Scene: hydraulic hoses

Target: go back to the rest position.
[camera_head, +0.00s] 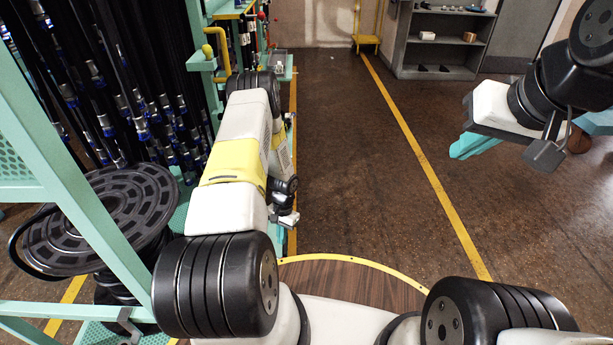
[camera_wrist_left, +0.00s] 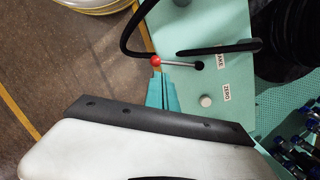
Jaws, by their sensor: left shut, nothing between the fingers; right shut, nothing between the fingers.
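My left arm reaches forward along the hose rack in the head view, and its gripper is mostly hidden behind the arm there. In the left wrist view my left gripper (camera_wrist_left: 163,84) shows teal fingers, shut and empty. Its tips are close to the red ball knob (camera_wrist_left: 156,61) of a lever on a teal panel (camera_wrist_left: 225,75); I cannot tell whether they touch. My right gripper (camera_head: 474,146) is raised at the right of the head view, over open floor, with its teal fingers shut and empty.
A teal rack (camera_head: 90,205) with many hanging black hoses (camera_head: 135,75) and a round black ribbed disc (camera_head: 105,215) stand close on the left. The panel bears a grey button (camera_wrist_left: 206,100). Grey shelves (camera_head: 440,45) stand at the back. The brown floor (camera_head: 355,170) between is clear.

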